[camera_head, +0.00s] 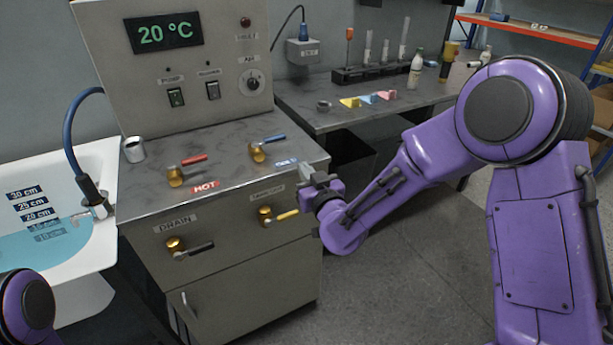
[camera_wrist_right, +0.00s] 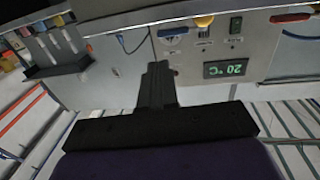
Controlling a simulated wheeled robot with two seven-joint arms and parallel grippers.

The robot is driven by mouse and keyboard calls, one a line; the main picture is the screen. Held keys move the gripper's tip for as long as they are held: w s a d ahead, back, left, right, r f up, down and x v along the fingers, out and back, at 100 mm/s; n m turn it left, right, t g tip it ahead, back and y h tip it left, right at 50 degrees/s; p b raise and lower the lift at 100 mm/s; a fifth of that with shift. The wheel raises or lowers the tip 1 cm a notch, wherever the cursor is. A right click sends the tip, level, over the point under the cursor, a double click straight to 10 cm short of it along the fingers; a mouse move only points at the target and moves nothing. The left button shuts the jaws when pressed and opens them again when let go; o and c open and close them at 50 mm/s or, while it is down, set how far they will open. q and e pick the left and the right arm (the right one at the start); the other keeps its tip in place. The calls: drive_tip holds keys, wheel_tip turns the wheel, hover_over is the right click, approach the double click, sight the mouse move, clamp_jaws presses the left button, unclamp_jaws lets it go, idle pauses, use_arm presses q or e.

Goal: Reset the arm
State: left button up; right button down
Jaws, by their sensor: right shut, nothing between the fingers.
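My right arm is purple and comes in from the right in the head view. That view is upside down, with the cabinet's temperature display (camera_wrist_right: 226,68) to the right of the fingers. I cannot tell whether the gripper touches the cabinet. A purple part of my left arm shows at the lower left of the head view; its gripper is out of view.
The cabinet top carries a red-handled valve (camera_head: 187,168), a blue-handled valve (camera_head: 265,147) and a metal cup (camera_head: 133,149). The bathtub (camera_head: 88,290) with water stands left. A side bench (camera_head: 330,120) holds bottles and coloured blocks. Open floor lies below the right arm.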

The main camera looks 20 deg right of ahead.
drive_tip(key=s+d+f+m+g+h, duration=0.1)
drive_tip(key=s+d+f+m+g, duration=0.2)
drive_tip(key=s+f, duration=0.6)
drive_tip(key=s+d+f+m+g+h, duration=0.15)
drive_tip(key=s+f+m+g, duration=0.3)
drive_tip(key=f, duration=0.75)
drive_tip(key=s+d+f+g, duration=0.1)
drive_tip(key=s+f, duration=0.3)
drive_tip(key=s, duration=0.4)
drive_tip(key=s+d+f+g+h, duration=0.1)
drive_tip(key=s+f+g, duration=0.3)
drive_tip(key=s, duration=0.5)
drive_tip(key=s+d+f+g, duration=0.2)
drive_tip(key=s+f, duration=0.4)
drive_tip(key=s, duration=0.2)
drive_tip(key=shift+s+d, duration=0.15)
drive_tip(key=shift+d, duration=0.1)
drive_tip(key=shift+n, duration=0.25)
